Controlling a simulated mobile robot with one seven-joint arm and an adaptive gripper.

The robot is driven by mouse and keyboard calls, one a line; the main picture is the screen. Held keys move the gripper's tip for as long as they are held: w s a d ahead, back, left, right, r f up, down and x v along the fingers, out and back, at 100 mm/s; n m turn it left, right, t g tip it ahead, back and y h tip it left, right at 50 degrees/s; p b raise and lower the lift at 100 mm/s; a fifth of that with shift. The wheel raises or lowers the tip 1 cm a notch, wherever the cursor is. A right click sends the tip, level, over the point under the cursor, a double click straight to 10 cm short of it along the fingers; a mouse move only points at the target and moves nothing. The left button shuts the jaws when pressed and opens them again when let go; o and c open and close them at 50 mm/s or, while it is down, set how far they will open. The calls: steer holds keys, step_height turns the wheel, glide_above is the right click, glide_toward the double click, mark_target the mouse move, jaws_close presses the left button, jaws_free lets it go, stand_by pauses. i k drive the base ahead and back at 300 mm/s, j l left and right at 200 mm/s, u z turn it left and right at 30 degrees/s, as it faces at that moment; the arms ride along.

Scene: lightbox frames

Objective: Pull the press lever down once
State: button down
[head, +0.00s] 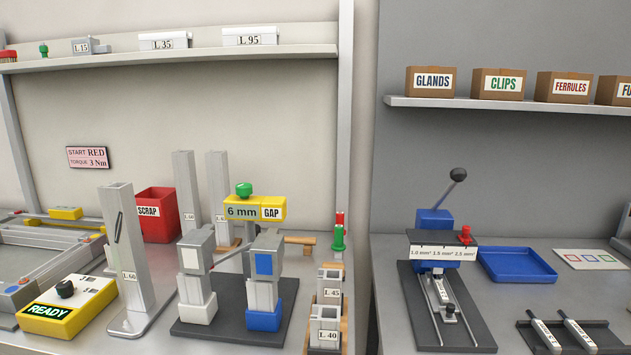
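The press (433,222) stands on the grey bench at the right, with a blue body on a dark base plate. Its lever (448,192) is a metal rod with a black ball knob (458,174) on top. The lever points up and leans to the right. A white plate marked with mm² sizes (442,253) crosses the front of the press, with a red knob (465,235) at its right. A small labelled tool or part (440,291) lies in the slide below. My gripper is not in view.
A blue tray (517,265) sits right of the press, and a dark tray (570,338) with two labelled pieces lies in front. Left of the press stand aluminium blocks (330,285). A shelf (510,105) with labelled boxes hangs above. Air around the lever knob looks clear.

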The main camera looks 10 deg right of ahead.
mark_target(457, 175)
steer(key=i+j, duration=0.1)
steer(key=j, duration=0.3)
steer(key=i+j, duration=0.1)
steer(key=j, duration=0.3)
steer(key=i+j, duration=0.1)
steer(key=j, duration=0.7)
steer(key=z, duration=1.7)
steer(key=i+j, duration=0.05)
steer(key=j, duration=0.05)
